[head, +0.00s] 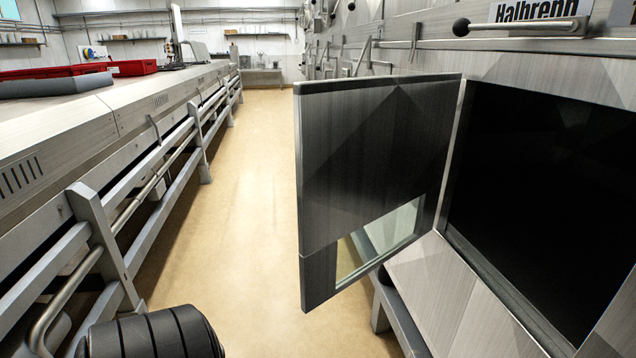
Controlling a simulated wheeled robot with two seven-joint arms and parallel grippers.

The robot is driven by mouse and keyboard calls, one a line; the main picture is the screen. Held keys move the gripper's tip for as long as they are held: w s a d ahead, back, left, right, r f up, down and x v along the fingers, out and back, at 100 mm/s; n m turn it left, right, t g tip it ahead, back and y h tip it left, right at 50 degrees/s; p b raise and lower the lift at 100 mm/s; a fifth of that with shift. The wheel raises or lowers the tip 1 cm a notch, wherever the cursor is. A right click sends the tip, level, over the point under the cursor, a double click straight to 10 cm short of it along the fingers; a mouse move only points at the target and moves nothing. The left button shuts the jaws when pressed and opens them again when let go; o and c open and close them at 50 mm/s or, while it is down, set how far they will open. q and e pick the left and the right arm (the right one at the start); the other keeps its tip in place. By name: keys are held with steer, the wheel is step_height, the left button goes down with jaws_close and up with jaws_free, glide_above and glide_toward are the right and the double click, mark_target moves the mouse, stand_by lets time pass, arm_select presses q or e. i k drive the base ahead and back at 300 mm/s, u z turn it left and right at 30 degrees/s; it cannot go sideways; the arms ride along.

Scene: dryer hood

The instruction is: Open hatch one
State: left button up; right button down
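A metal hatch door (365,165) stands swung wide open on the right side, hinged at the left edge of a dark square opening (545,185) in the steel dryer wall. The door sticks out over the aisle and has a small window (385,240) in its lower part. Whether this is hatch one cannot be read. Neither gripper is in view. A ribbed black part of my own arm shows at the bottom left.
A steel bench with rails (95,235) runs along the left, with red trays (110,69) on top. A lever with a black knob (461,27) sits above the opening. The floor aisle (250,150) between is clear.

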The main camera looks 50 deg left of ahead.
mark_target(366, 148)
steer(key=z, duration=1.85)
steer(key=k, duration=1.1)
steer(key=u, duration=1.45)
steer(key=i, duration=0.5)
steer(key=u, duration=0.05)
